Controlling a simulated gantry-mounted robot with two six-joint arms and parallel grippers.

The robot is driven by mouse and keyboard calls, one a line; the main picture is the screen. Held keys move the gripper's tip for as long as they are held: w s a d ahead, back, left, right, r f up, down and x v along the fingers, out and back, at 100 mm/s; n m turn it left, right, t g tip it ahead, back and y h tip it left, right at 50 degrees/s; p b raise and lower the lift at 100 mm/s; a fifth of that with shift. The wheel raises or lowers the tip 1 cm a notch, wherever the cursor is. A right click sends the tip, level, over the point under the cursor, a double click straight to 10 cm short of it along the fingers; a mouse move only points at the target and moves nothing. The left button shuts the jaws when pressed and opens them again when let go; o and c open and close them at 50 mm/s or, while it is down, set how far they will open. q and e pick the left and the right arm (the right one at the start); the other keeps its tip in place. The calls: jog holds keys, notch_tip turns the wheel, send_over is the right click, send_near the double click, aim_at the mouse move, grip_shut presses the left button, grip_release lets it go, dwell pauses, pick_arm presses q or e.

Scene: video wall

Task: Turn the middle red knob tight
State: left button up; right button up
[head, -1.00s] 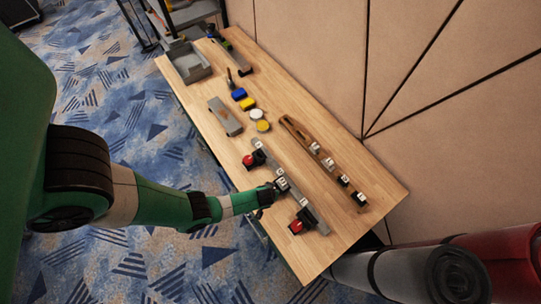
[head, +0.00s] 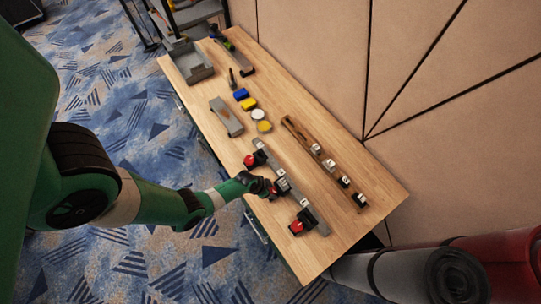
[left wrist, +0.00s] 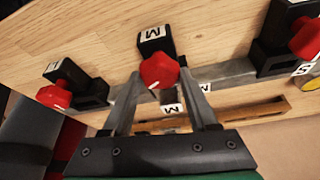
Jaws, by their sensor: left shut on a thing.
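The middle red knob (left wrist: 159,70) sits on a black holder (left wrist: 155,40) labelled M, on a grey bar. My left gripper (left wrist: 160,80) has one finger on each side of this knob and is shut on it. In the head view my left gripper (head: 267,188) is at the middle holder (head: 282,186) and hides most of the knob. The other two red knobs, one (head: 249,161) further back and one (head: 297,226) nearer, stand on the same grey bar (head: 311,207). They also show in the left wrist view at the left (left wrist: 54,97) and right (left wrist: 305,38). My right gripper is not in view.
A brown rail (head: 300,134) with several small labelled blocks lies to the right. A grey block (head: 226,117), blue, yellow and white pieces, and a grey tray (head: 187,62) are further back. Rolled mats (head: 430,272) stand beyond the near end of the wooden table (head: 345,225).

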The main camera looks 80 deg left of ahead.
pick_arm(q)
jog(key=m+h+b, duration=0.1)
jog(key=m, duration=0.2)
jog(key=shift+a+f, duration=0.15)
jog(key=shift+m+h, duration=0.4)
jog(key=shift+m, duration=0.4)
jog(key=shift+m+h, duration=0.3)
jog(key=shift+m, duration=0.5)
jog(key=shift+a+m+g+h, duration=0.1)
jog(key=shift+m+g+h, duration=0.3)
jog(key=shift+m, duration=0.8)
jog(key=o, duration=1.4)
jog(key=shift+r, duration=0.2)
